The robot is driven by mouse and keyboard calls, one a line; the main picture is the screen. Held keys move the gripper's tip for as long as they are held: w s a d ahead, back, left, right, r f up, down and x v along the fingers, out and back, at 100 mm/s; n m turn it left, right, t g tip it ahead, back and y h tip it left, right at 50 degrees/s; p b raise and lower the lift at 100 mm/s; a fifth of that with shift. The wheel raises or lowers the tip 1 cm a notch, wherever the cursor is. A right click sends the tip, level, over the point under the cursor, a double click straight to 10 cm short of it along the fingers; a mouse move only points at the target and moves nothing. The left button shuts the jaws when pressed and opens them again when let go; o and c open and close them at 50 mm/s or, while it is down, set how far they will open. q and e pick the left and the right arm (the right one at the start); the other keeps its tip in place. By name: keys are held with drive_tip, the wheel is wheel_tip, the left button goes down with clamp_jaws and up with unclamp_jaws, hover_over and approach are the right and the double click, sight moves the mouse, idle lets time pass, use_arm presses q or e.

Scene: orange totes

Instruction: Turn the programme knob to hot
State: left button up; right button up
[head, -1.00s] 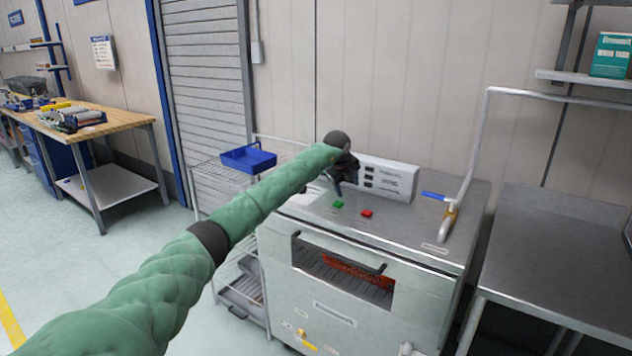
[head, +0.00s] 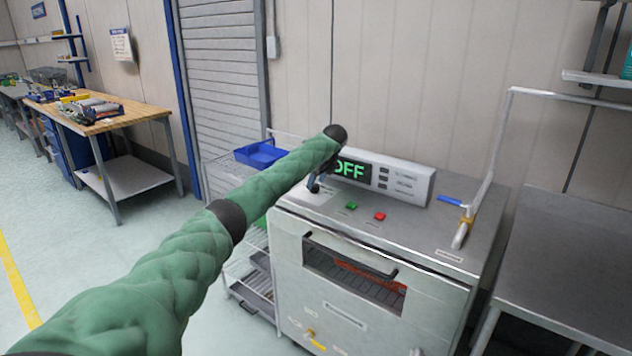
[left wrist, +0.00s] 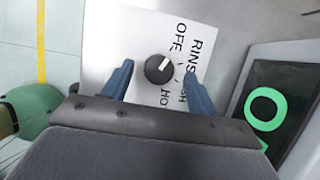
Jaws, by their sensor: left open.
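The programme knob (left wrist: 158,68) is a small dark round knob with a white mark, on a white label plate (left wrist: 137,40) in the left wrist view. The mark points towards the OFF label; RINSE and partly hidden "SH" and "HO" labels lie around it. My left gripper (left wrist: 157,77) is open, with one blue finger on each side of the knob and gaps showing between. In the head view the left gripper (head: 316,184) is at the machine's back left corner, and my arm hides part of that area. The display (head: 352,170) reads OFF in green. My right gripper is not in view.
The steel machine (head: 375,270) has a green button (head: 351,206) and a red button (head: 379,216) right of the gripper. A bent pipe handle (head: 490,170) rises at its right. A wire rack with a blue bin (head: 262,153) stands left. A steel table (head: 570,250) stands right.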

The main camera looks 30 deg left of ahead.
use_arm(q)
drive_tip(key=shift+a+f, duration=0.15)
drive_tip(key=shift+f, duration=0.2)
drive_tip(key=shift+a+f, duration=0.15)
drive_tip(key=shift+f, duration=0.2)
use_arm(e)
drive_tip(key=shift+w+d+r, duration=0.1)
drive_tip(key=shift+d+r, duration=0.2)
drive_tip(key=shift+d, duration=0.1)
use_arm(q)
drive_tip(key=c, duration=1)
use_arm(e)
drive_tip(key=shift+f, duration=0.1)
